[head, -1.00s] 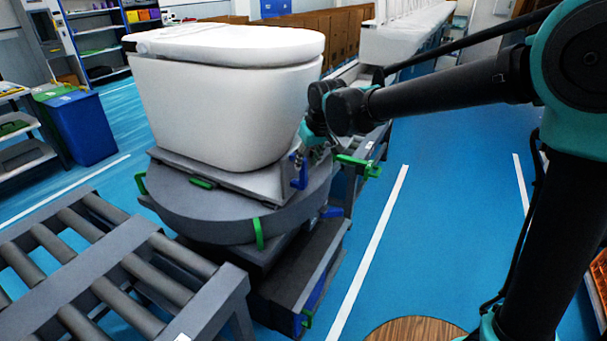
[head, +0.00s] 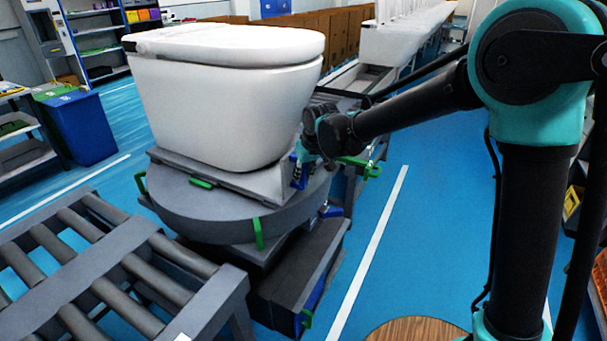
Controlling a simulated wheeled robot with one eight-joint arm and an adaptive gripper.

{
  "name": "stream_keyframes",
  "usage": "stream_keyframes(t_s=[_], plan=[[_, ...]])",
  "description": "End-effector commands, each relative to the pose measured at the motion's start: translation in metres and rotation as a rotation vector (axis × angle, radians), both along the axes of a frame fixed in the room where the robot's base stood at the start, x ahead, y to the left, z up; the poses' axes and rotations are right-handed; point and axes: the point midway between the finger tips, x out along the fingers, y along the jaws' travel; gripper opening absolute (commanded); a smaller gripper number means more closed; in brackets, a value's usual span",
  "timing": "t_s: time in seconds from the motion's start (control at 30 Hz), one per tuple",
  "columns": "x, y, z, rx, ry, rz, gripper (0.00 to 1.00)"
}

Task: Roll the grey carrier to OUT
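The grey carrier (head: 240,183) is a flat plate under a white toilet (head: 215,105). It sits on a round grey turntable (head: 230,217) with green tabs. My gripper (head: 303,152) is at the carrier's right edge, close to a blue part (head: 300,176) there. The fingers are small, dark and partly hidden by my wrist, so I cannot tell whether they are open or touch the carrier. No OUT label can be read in the head view.
A roller conveyor (head: 107,268) stands at the front left, beside the turntable. Behind the turntable, a line with more white toilets (head: 400,35) runs back. Blue bins (head: 78,125) stand at the left. The blue floor at the right has a white line (head: 372,250).

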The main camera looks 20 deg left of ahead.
Motion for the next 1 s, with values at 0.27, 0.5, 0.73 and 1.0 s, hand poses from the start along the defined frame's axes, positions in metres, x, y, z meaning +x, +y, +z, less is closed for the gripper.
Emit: stream_keyframes(t_s=[0.27, 0.5, 0.73, 1.0], plan=[[0.0, 0.0, 0.0, 0.0, 0.0, 0.0, 0.0], [-0.001, 0.0, 0.0, 0.0, 0.0, 0.0, 0.0], [-0.021, 0.001, 0.0, 0.0, 0.003, 0.003, 0.0], [-0.097, 0.007, -0.001, -0.001, 0.008, 0.01, 0.0]])
